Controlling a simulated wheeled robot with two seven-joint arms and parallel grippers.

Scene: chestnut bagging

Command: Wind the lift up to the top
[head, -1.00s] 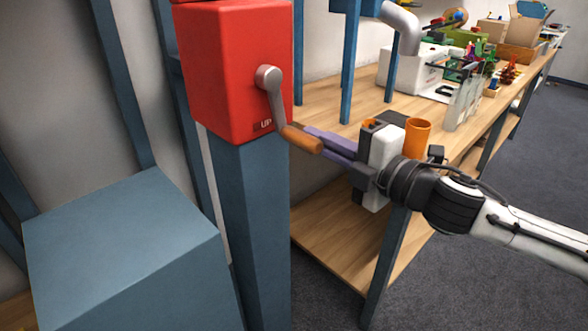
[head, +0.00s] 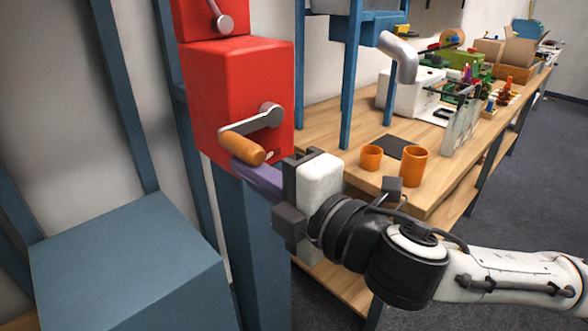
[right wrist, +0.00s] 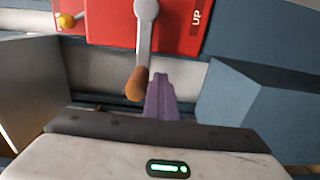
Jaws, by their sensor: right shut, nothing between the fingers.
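A red winch box (head: 225,90) stands on a blue post, with a grey metal crank arm (head: 245,123) on its face. The crank's orange-brown handle (head: 242,148) points down and left of its axle. In the right wrist view the handle (right wrist: 136,84) hangs below the crank arm (right wrist: 146,35), beside a white "UP" mark on the red face (right wrist: 180,30). My right gripper (head: 242,168) has purple fingers, shut and empty, just below the handle. In the right wrist view its fingertips (right wrist: 159,76) lie right beside the handle; I cannot tell whether they touch. My left gripper is not in view.
A second red box (head: 205,12) with a smaller crank (head: 222,20) sits above. A large blue block (head: 130,260) stands at left. A wooden bench (head: 440,185) at right carries orange cups (head: 413,166) and machines.

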